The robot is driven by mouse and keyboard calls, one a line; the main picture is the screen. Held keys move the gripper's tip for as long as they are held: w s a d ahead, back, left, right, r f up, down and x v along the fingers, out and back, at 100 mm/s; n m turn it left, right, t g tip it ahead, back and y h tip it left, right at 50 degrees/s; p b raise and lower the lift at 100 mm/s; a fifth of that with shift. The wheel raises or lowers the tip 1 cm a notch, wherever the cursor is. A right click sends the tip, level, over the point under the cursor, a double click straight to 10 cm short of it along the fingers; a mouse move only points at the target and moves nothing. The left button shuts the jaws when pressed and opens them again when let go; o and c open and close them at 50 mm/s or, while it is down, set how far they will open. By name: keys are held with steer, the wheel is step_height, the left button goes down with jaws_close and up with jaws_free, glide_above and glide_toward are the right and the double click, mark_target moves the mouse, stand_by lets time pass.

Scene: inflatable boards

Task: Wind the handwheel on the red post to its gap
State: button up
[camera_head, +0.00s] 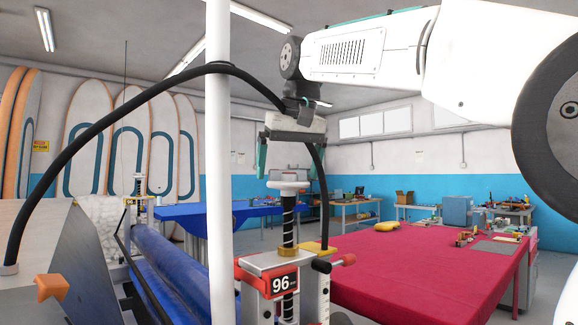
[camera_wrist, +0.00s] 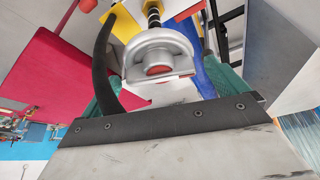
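The handwheel (camera_head: 288,185) is a pale grey disc on top of a black threaded screw (camera_head: 288,220), above a post head with a red housing (camera_head: 265,280) and a display reading 96. In the wrist view the handwheel (camera_wrist: 158,48) looks silver and rounded, with a red centre. My gripper (camera_head: 290,170) points down just above the handwheel. Its teal fingers are apart, one to each side of the wheel; the open gripper also shows in the wrist view (camera_wrist: 166,88). I cannot tell whether a finger touches the wheel. I cannot make out the gap.
A red-covered table (camera_head: 420,265) lies right; blue rolled material (camera_head: 165,265) lies left.

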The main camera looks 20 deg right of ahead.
steer(key=v, duration=0.7)
steer(key=shift+r, duration=0.35)
steer(key=shift+s, duration=0.2)
steer(key=s+d+f+g, duration=0.1)
steer(key=s+f, duration=0.8)
steer(key=f, duration=0.5)
steer(key=s+d+f+g, duration=0.1)
steer(key=s+f, duration=0.7)
steer(key=f, duration=0.6)
steer(key=s+d+f+g, duration=0.1)
steer(key=s+f, duration=0.8)
steer(key=f, duration=0.5)
steer(key=shift+s, duration=0.3)
